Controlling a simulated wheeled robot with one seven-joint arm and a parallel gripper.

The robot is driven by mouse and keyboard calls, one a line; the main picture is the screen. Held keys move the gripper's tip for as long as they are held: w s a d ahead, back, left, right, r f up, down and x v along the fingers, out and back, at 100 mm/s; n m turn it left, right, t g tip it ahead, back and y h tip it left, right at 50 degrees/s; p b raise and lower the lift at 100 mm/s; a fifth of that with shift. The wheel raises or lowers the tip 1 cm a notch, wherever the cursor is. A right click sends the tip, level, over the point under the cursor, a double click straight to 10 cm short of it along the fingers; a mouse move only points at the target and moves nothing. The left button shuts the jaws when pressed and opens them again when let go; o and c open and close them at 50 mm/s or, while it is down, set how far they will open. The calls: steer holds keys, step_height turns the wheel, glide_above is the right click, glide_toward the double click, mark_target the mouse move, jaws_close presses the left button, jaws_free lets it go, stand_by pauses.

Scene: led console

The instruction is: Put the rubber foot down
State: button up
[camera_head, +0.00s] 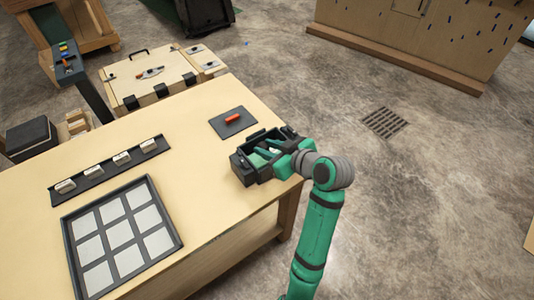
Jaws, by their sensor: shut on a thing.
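My gripper (270,153) is green and black and reaches in from the right, over a small dark open-topped box (240,170) at the table's right corner. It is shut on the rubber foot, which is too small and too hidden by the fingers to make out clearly. A small pale patch shows between the fingers. I cannot tell whether the foot touches the box.
The wooden table (190,200) holds a black tray with pale square panels (68,235), a dark strip with several pale pieces (95,180) and a dark pad (222,130) with a red piece (234,117). A wooden console (160,85) stands behind. The table's middle is clear.

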mark_target(267, 148)
steer(key=shift+w+f, duration=0.95)
steer(key=shift+f, duration=1.8)
steer(key=o, duration=1)
steer(key=shift+f, duration=0.15)
steer(key=shift+o, duration=0.2)
steer(key=shift+s+d+r, duration=0.1)
steer(key=shift+r, duration=0.2)
steer(key=v, duration=1.1)
steer(key=shift+s+d, duration=0.15)
steer(key=shift+s, duration=0.15)
